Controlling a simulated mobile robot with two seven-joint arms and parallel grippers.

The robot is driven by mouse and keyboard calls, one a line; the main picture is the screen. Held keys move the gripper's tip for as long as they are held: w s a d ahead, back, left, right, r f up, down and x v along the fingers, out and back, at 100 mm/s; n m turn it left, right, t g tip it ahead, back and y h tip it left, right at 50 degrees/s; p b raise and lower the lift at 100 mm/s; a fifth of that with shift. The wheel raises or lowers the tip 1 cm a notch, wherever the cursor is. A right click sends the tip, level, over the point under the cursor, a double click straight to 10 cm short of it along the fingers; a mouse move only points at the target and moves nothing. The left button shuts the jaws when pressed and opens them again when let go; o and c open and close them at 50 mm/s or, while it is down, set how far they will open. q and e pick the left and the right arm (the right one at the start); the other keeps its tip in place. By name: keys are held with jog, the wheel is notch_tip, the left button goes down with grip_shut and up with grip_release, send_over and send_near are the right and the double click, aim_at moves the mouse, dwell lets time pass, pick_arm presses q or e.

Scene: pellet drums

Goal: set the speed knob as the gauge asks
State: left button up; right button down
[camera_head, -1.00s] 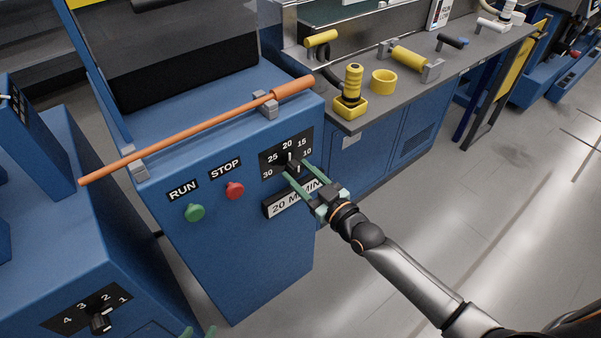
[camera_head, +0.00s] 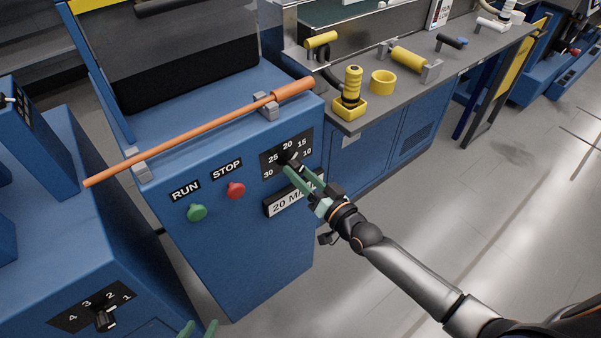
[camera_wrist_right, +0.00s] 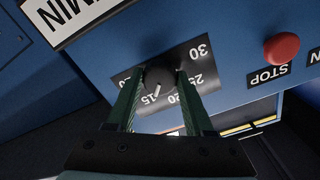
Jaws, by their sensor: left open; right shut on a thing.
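The dark speed knob (camera_wrist_right: 160,79) sits on a black dial plate marked from 10 to 30 (camera_head: 272,172). Its white line points toward the 15 side in the right wrist view; I cannot tell the exact reading. My right gripper (camera_head: 288,164) is shut on the knob, with one green finger on each side (camera_wrist_right: 155,88). A white sign reading 20 M/MIN (camera_head: 283,204) is below the dial, its right part hidden behind my gripper in the head view. My left gripper (camera_head: 199,330) is open and empty at the bottom edge, only its fingertips showing.
Green RUN (camera_head: 197,212) and red STOP (camera_head: 236,190) buttons stick out left of the dial. An orange rod (camera_head: 200,130) rests in grey clips above. Another knob, marked 1 to 4 (camera_head: 106,319), is on the left machine. The floor at right is clear.

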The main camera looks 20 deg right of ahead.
jog(key=shift+m, duration=0.3)
jog(key=c, duration=0.5)
grip_release()
jog(key=shift+c, duration=0.2)
jog(key=shift+o, duration=1.2)
jog(key=p+v, duration=0.1)
jog(key=v, duration=1.1)
jog(key=shift+s, duration=0.25)
jog(key=shift+r+p, duration=0.1)
jog(key=shift+p, duration=0.2)
